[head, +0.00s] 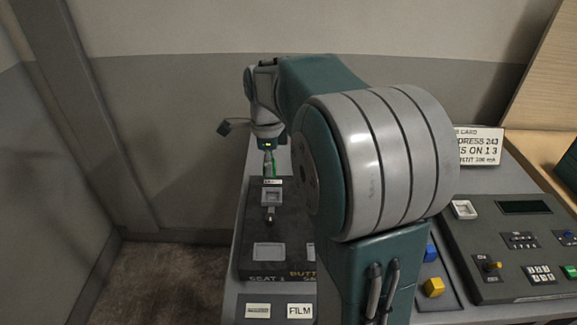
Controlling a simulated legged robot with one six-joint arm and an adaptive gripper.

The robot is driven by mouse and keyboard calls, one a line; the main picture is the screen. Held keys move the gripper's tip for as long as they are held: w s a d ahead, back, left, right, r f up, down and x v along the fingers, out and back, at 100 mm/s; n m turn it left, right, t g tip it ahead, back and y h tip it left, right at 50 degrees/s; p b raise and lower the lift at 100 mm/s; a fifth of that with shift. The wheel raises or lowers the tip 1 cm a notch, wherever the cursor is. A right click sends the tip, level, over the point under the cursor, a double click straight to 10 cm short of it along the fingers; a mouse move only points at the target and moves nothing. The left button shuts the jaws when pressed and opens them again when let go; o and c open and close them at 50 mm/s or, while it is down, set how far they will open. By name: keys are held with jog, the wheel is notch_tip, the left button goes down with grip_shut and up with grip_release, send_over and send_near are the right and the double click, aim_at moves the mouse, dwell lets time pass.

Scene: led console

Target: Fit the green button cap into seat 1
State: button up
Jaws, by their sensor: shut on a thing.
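My gripper (269,170) is at the far part of the dark panel, pointing down and small in the picture. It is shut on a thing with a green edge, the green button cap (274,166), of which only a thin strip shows. Below it in the picture, on the dark panel (252,225), is a pale square frame (270,197) with a small knob under it. The front edge of the panel reads "SEAT 1" (268,279). Whether the cap touches the panel I cannot tell. My arm hides the panel's right part.
A yellow cap (434,287) and a blue cap (430,253) lie right of my arm. The console (500,235) with switches and a dark display is at right, a white card (478,146) behind it. A pale rectangle (269,252) lies on the panel's front part.

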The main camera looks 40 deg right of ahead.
jog(key=shift+w+a, duration=0.1)
jog(key=shift+w, duration=0.15)
jog(key=shift+d+f, duration=0.65)
jog(key=shift+f, duration=0.25)
jog(key=shift+d+f, duration=0.35)
jog(key=shift+f, duration=0.25)
jog(key=shift+a+f, duration=0.45)
jog(key=shift+f, duration=0.2)
jog(key=shift+a+f, duration=0.4)
jog(key=shift+f, duration=0.2)
jog(key=shift+a+f, duration=0.2)
jog(key=shift+f, duration=0.3)
jog(key=shift+d+f, duration=0.15)
jog(key=shift+d, duration=0.6)
jog(key=shift+a, duration=0.65)
jog(key=shift+d, duration=0.35)
jog(key=shift+a, duration=0.2)
